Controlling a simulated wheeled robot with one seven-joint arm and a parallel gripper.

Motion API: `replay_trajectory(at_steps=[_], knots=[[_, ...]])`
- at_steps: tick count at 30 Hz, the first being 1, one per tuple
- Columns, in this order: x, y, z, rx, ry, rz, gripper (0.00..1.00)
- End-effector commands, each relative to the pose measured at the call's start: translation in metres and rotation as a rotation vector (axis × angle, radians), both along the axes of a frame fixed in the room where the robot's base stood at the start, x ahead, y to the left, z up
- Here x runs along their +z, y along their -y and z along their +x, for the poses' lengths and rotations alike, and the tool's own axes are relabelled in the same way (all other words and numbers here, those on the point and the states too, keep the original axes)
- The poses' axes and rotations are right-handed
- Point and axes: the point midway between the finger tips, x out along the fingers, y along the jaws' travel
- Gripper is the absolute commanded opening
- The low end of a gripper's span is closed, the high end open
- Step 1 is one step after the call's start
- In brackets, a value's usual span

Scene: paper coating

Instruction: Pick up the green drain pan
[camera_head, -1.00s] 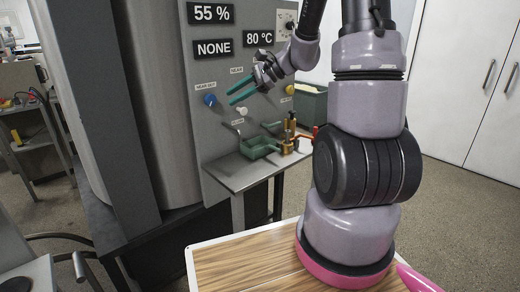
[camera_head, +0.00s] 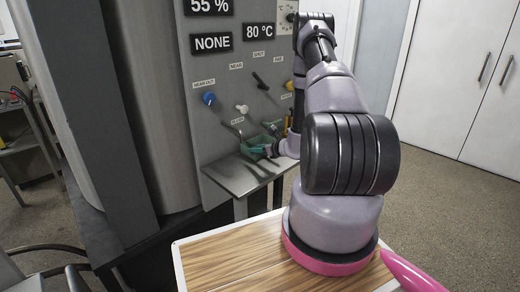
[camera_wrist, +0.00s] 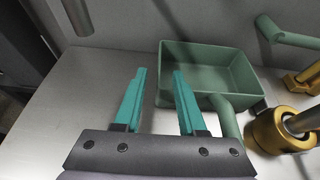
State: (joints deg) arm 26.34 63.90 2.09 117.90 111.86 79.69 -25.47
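The green drain pan (camera_wrist: 215,68) is a shallow rectangular tray on the grey metal shelf (camera_wrist: 75,105). Its round handle (camera_wrist: 228,118) points back toward my wrist. My gripper (camera_wrist: 159,76) is open, with two teal fingers low over the shelf. Its right fingertip overlaps the pan's near left corner in the wrist view; I cannot tell if they touch. In the head view, my wrist partly hides the pan and fingers.
Brass fittings (camera_wrist: 283,130) stand right of the handle. Another green pipe-like part (camera_wrist: 288,38) is at the back right. A grey post (camera_wrist: 78,15) is at the back left. The panel (camera_head: 225,90) with knobs rises behind; the shelf's left side is clear.

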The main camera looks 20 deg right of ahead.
Motion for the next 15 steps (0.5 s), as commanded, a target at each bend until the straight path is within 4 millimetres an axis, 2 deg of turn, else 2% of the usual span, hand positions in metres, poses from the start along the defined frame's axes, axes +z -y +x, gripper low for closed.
replay_trajectory(at_steps=[3, 11, 15], knots=[[-0.007, -0.007, 0.016, 0.002, 0.0, 0.0, 0.4], [-0.015, -0.015, 0.035, 0.004, 0.001, 0.001, 0.4], [-0.024, -0.022, 0.054, 0.004, 0.001, 0.0, 0.4]])
